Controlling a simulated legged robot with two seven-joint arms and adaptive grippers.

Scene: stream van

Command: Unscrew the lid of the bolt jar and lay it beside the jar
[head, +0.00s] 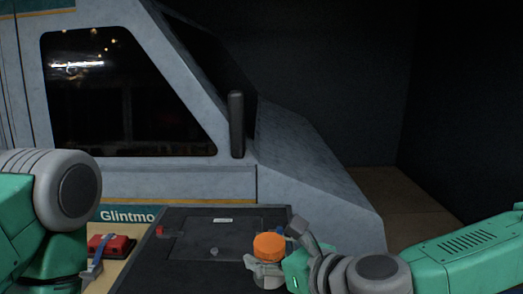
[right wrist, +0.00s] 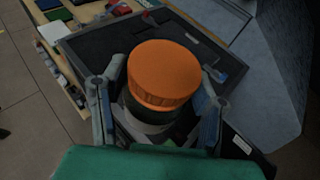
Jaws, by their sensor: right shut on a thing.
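The bolt jar stands upright on the dark case and wears an orange screw lid (head: 269,245). In the right wrist view the orange lid (right wrist: 163,74) sits on the jar (right wrist: 150,117), whose dark, partly see-through body shows just below it. My right gripper (head: 266,268) is shut on the jar, its fingers on either side of the body below the lid. The lower jar is hidden by the gripper, and its contents cannot be made out. My left arm comes in at the left edge of the head view, but its gripper does not show clearly.
The dark case top (head: 190,238) has free room left of the jar. A red item (head: 113,246) with a blue-grey piece lies on the wooden table at left. Several small items lie on the table in the right wrist view. A grey van (head: 215,180) stands behind.

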